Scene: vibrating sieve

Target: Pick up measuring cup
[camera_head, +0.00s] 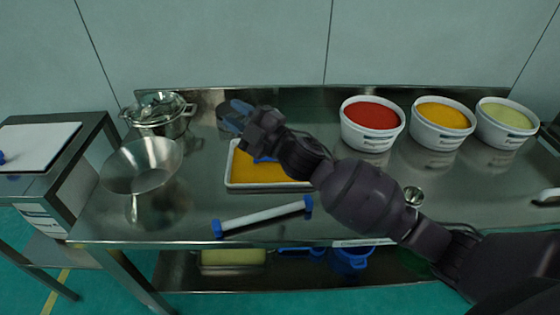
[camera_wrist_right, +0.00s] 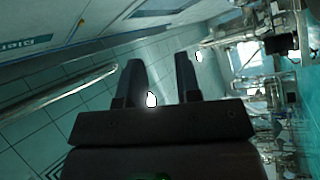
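A small round metal cup (camera_head: 413,195), which looks like the measuring cup, sits on the steel table just beside my right forearm and is partly hidden by it. My right arm reaches across the table from the lower right. Its gripper (camera_head: 234,116) is over the back of the table, well to the left of the cup. In the right wrist view the two fingers (camera_wrist_right: 160,65) stand apart with nothing between them, so the gripper is open. My left gripper is not in view.
A white tray of orange powder (camera_head: 230,180) lies under my right arm. A white rod with blue ends (camera_head: 262,217) lies in front. A metal funnel (camera_head: 142,168) and pot (camera_head: 160,118) stand left. Three powder tubs, including a red one (camera_head: 372,125), stand back right.

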